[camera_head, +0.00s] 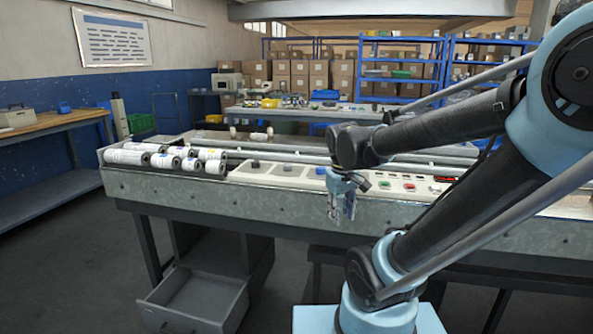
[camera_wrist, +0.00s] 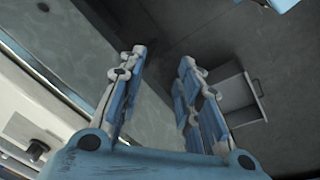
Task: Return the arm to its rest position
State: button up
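My gripper (camera_head: 342,205) hangs pointing down in front of the near side of the flow wrapper (camera_head: 230,200) in the head view. In the wrist view my gripper (camera_wrist: 160,75) shows two blue and grey fingers spread apart, with nothing between them. The fingers are clear of the machine's metal side. My arm reaches in from the right of the head view, bent at the elbow.
Several white rolls (camera_head: 165,158) lie at the machine's left end. A control panel with buttons (camera_head: 384,184) is behind my gripper. An open grey drawer (camera_head: 195,300) juts out below the machine and also shows in the wrist view (camera_wrist: 235,95). The floor in front is clear.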

jog(key=s+d+f+m, duration=0.5)
jog(key=s+d, duration=0.1)
jog(key=s, duration=0.2)
jog(key=shift+s+f+y, duration=0.2)
jog(key=shift+s+y, duration=0.2)
